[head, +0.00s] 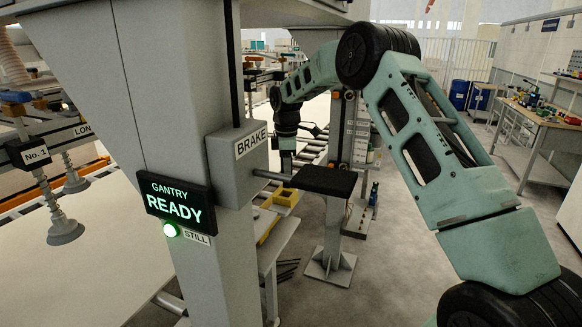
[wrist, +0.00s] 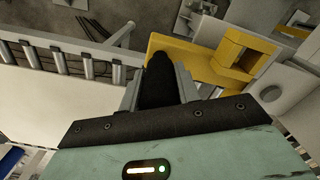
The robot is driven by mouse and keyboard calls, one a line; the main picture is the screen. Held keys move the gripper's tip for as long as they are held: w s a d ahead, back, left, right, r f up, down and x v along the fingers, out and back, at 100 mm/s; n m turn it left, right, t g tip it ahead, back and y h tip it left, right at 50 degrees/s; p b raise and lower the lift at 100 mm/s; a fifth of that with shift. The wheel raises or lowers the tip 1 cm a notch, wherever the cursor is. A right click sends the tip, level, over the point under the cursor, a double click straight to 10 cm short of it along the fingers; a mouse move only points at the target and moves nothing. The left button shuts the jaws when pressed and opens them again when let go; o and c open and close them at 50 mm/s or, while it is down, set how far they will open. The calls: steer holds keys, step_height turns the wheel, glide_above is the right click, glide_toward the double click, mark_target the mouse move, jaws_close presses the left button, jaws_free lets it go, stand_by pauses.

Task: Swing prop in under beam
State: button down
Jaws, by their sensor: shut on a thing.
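My gripper (head: 287,165) hangs down behind the gantry post in the head view, partly hidden by the brake bar and its black pad. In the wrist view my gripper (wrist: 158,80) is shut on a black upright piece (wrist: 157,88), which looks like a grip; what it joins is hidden. A yellow part with a raised block (wrist: 215,62) lies just beyond the fingertips. Yellow also shows below my gripper in the head view (head: 286,197); I cannot tell whether this is the prop. The grey beam (head: 290,12) runs overhead.
A grey post (head: 160,100) carries the BRAKE box (head: 236,165) and a lit sign (head: 180,203) reading GANTRY READY, with STILL below. The black pad (head: 322,180) sticks out near my arm. Suction cups (head: 64,228) hang at left over a pale sheet. Floor at right is clear.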

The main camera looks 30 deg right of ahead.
steer(key=shift+a, duration=0.3)
steer(key=c, duration=1.3)
jaws_free()
steer(key=shift+o, duration=1.4)
steer(key=shift+s+a, duration=0.1)
steer(key=shift+a, duration=0.1)
steer(key=shift+d, duration=0.1)
steer(key=shift+r, duration=0.15)
step_height(320, 180, up, 17)
steer(key=b, duration=0.3)
steer(key=shift+s+b, duration=0.25)
steer(key=shift+b, duration=0.05)
